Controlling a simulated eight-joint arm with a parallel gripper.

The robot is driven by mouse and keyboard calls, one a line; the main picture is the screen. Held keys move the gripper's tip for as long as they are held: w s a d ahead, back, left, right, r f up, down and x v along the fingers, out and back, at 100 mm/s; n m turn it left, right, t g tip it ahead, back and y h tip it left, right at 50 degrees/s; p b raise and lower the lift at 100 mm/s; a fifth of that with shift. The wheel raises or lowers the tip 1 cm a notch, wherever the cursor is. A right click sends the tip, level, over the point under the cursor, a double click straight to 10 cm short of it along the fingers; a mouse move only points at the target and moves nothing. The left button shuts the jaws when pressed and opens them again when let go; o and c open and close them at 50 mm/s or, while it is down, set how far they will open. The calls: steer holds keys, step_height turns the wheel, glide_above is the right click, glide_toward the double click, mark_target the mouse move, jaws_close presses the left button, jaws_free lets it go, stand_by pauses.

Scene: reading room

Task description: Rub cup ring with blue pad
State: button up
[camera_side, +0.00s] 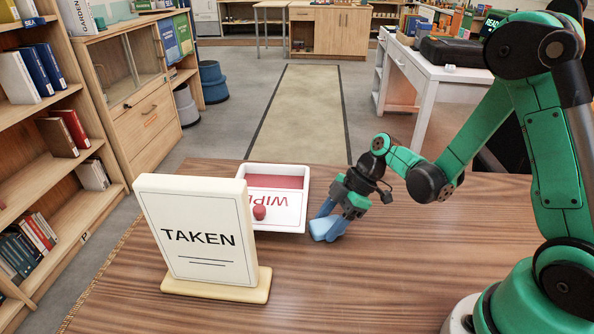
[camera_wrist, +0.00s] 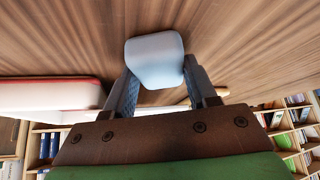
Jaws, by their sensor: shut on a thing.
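My gripper (camera_side: 334,206) is shut on a blue pad (camera_side: 325,228) at the table's middle, just right of the white tray. The pad is low, at or close to the wood; I cannot tell whether it touches. In the wrist view the light blue pad (camera_wrist: 155,60) sits between the two fingertips of my gripper (camera_wrist: 160,82). No cup ring can be made out on the wooden table (camera_side: 350,280); it may be hidden by the pad or the sign.
A white tray (camera_side: 303,200) marked WIPE, with a red inside and a small red knob-like thing (camera_side: 259,212), stands left of my gripper. A TAKEN sign (camera_side: 200,235) stands in front of it on a cream base. The table's front middle is clear.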

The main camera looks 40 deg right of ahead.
steer(key=shift+w+a, duration=0.3)
steer(key=shift+a, duration=0.05)
steer(key=shift+s+d, duration=1.3)
steer(key=shift+d, duration=0.2)
steer(key=r, duration=0.2)
steer(key=shift+s+r, duration=0.25)
steer(key=shift+r, duration=0.1)
step_height(320, 180, up, 5)
steer(key=shift+a+r, duration=0.1)
steer(key=shift+r, duration=0.05)
